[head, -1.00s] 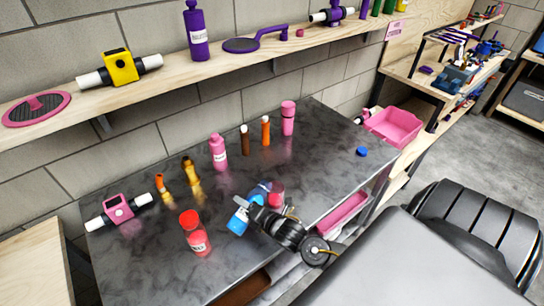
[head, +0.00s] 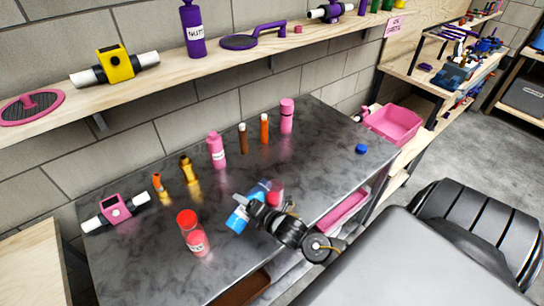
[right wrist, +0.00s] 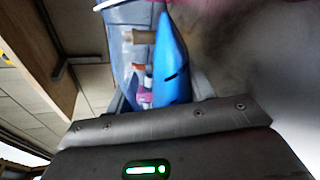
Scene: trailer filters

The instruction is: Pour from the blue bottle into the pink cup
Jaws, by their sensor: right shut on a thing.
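The blue bottle (head: 237,220) is in my right gripper (head: 250,204), lying tilted above the dark table in the head view. Its other end shows past the gripper on the far side. In the right wrist view the blue bottle (right wrist: 172,70) fills the middle, close to the camera. The pink cup (head: 275,192) is just right of the gripper and bottle, partly hidden by the gripper. I cannot tell whether the bottle touches the cup or whether anything flows. My left gripper is not in view.
A red jar (head: 192,235) stands near left. A pink bottle (head: 217,151), brown tube (head: 243,139), orange tube (head: 264,129) and pink container (head: 286,117) stand behind. A blue cap (head: 361,149) lies right, with clear table around it. A pink bin (head: 393,124) is beyond.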

